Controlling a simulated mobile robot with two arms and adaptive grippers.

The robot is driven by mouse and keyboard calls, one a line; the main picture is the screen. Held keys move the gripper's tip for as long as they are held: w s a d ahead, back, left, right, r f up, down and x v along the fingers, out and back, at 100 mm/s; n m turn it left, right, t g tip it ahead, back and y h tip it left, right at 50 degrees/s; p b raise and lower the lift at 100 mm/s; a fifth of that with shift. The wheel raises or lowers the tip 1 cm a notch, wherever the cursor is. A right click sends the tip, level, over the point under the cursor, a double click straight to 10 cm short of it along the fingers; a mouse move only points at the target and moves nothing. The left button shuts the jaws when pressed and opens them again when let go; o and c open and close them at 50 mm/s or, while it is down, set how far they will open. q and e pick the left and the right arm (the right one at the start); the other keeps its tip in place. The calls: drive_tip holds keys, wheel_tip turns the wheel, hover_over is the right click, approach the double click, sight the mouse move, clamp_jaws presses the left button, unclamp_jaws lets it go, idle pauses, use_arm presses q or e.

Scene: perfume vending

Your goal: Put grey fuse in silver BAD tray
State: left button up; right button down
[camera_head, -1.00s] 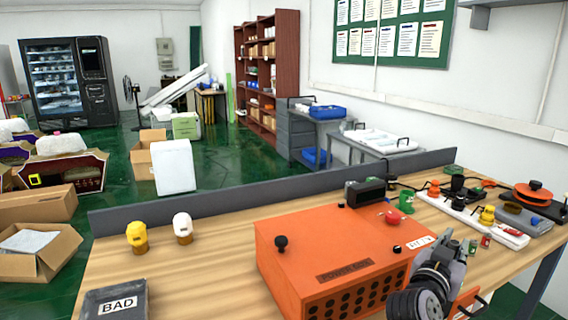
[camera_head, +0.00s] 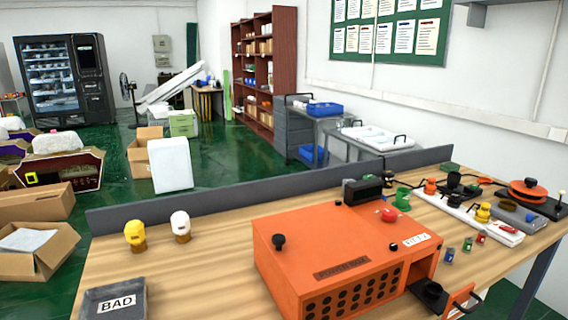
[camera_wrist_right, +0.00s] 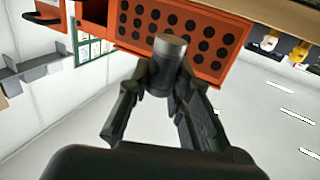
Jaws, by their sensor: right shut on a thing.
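In the right wrist view, my right gripper (camera_wrist_right: 170,92) is shut on a grey metallic cylinder, the grey fuse (camera_wrist_right: 171,60). Its top end sticks out past the fingertips, in front of the orange box. The right gripper and the fuse are out of the head view. The silver-grey BAD tray (camera_head: 92,298) is at the bottom left of the head view, on the wooden table, cut by the frame edge. The part of it in view looks empty. My left gripper is in neither view.
The large orange box (camera_head: 330,252) fills the table's middle, with its small front door (camera_head: 462,303) open. A yellow-capped item (camera_head: 135,236) and a white-capped item (camera_head: 180,226) stand behind the tray. Bare tabletop lies between tray and box. Small coloured cylinders (camera_head: 467,244) stand at right.

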drive_tip(key=shift+s+a, duration=0.15)
drive_tip(key=shift+s, duration=0.05)
drive_tip(key=w+d+r+m+g+h, duration=0.1)
drive_tip(key=w+d+r+m+h, duration=0.25)
drive_tip(key=w+d, duration=0.3)
drive_tip(key=w+d+r+m+g+h, duration=0.1)
drive_tip(key=w+d+r+m+h, duration=0.1)
drive_tip(key=w+d+r+h, duration=0.45)
drive_tip(key=w+d+r+m+g+h, duration=0.4)
drive_tip(key=w+d+r+m+g, duration=0.1)
drive_tip(key=w+r, duration=0.5)
drive_tip(key=shift+w+d+r+b, duration=0.4)
drive_tip(key=shift+w+d, duration=0.2)
drive_tip(key=shift+d, duration=0.1)
drive_tip(key=shift+f, duration=0.15)
wheel_tip(320, 180, down, 14)
drive_tip(key=shift+f+b, duration=0.1)
drive_tip(key=shift+b, duration=1)
drive_tip(key=shift+f+p, duration=0.5)
drive_tip(key=shift+f, duration=2.1)
drive_tip(key=shift+f, duration=0.1)
drive_tip(key=c, duration=1.5)
unclamp_jaws()
